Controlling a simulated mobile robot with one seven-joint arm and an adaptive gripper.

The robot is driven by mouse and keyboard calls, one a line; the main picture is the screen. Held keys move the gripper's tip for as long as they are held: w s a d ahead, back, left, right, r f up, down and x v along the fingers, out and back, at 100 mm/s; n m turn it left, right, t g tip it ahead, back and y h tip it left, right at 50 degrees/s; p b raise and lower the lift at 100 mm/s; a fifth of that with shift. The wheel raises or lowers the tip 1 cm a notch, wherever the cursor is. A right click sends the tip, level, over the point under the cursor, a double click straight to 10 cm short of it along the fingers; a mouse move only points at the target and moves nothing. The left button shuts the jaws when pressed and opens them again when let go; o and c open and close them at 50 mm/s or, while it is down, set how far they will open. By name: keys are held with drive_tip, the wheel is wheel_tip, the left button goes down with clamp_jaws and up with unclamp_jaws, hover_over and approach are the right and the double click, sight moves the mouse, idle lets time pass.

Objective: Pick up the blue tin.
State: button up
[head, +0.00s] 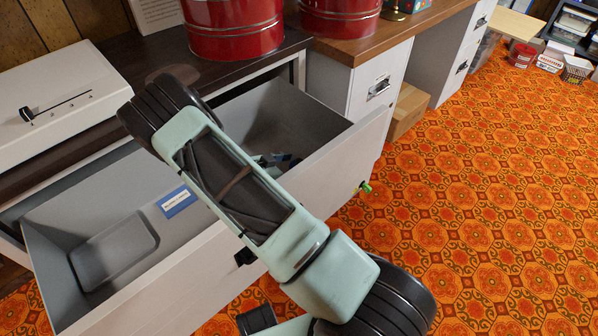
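A small blue, box-like thing with a white label (177,202) is in the open drawer (95,195), close to the inside of its front wall. It may be the blue tin, but I cannot be sure at this size. My pale green arm crosses the middle of the view and hides part of the drawer.
Red tins (236,28) stand on the tabletop above the drawer. A white machine-like box (62,100) is at the left. A cardboard box (408,110) stands by the cabinets. The patterned orange floor (480,200) is clear at right.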

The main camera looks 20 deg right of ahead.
drive_tip(key=shift+c, duration=0.3)
drive_tip(key=c, duration=1.3)
